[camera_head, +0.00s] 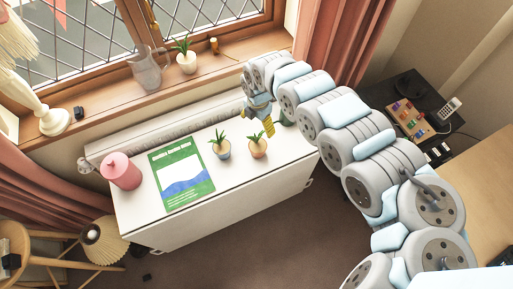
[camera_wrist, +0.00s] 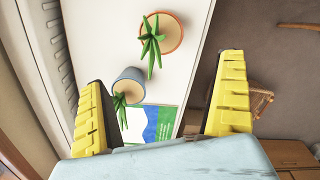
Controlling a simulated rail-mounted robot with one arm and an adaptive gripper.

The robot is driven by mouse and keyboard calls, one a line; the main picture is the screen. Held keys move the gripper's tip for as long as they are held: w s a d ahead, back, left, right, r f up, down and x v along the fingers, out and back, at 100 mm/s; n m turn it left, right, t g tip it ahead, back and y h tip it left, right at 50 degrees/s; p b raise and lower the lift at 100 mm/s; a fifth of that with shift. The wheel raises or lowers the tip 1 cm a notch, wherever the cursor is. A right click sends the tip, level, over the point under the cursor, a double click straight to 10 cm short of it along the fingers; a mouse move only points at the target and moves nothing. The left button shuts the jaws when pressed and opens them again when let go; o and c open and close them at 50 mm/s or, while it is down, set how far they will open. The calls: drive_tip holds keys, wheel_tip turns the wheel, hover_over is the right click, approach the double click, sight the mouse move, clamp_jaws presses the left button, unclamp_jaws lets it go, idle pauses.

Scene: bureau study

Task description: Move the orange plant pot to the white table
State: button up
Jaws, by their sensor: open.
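The orange plant pot (camera_head: 259,153) stands upright with a spiky green plant on a long white table (camera_head: 240,177) below the window. In the wrist view the orange pot (camera_wrist: 178,42) is at the top, ahead of and between the fingers' lines. My gripper (camera_head: 262,119) is above the table's back edge, close behind and above the pot. In the wrist view its yellow fingers (camera_wrist: 163,85) are wide apart with nothing held between them. The white table (camera_wrist: 105,40) fills the middle of that view.
A blue-grey plant pot (camera_head: 222,154) stands just left of the orange one; it also shows in the wrist view (camera_wrist: 127,78). A green booklet (camera_head: 181,172) and pink canister (camera_head: 121,172) are further left. A glass jug (camera_head: 147,72) and white pot (camera_head: 187,64) stand on the windowsill.

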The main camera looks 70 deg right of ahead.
drive_tip(key=b, duration=0.3)
approach(258, 145)
drive_tip(key=shift+w+f+p, duration=0.15)
drive_tip(key=shift+f+p, duration=0.15)
drive_tip(key=shift+f, duration=5.6)
drive_tip(key=shift+c, duration=0.3)
drive_tip(key=c, duration=1.1)
